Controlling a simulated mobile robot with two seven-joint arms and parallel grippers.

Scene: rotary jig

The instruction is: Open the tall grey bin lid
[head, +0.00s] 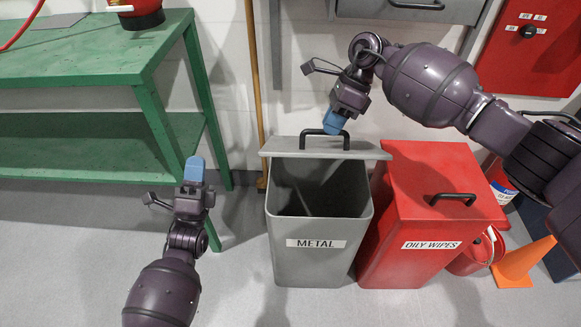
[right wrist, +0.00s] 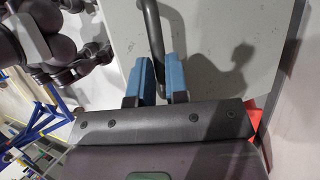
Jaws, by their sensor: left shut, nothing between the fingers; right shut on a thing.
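The tall grey bin (head: 317,268) labelled METAL stands in the middle of the head view. Its grey lid (head: 285,146) is off the front of the opening and sits at the back edge, so the dark inside shows. My right gripper (head: 335,124) is shut on the lid's black handle (head: 343,136). In the right wrist view, the blue fingers (right wrist: 161,82) are at the handle bar (right wrist: 152,32) above the grey lid (right wrist: 205,45). My left gripper (head: 194,170) is shut and empty, left of the bin and apart from it.
A red bin (head: 400,255) labelled OILY WIPES, lid closed, stands right beside the grey bin. A green workbench (head: 95,55) is at the left. An orange cone (head: 518,262) and a red bucket (head: 470,262) stand at the right. Floor in front of the bins is clear.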

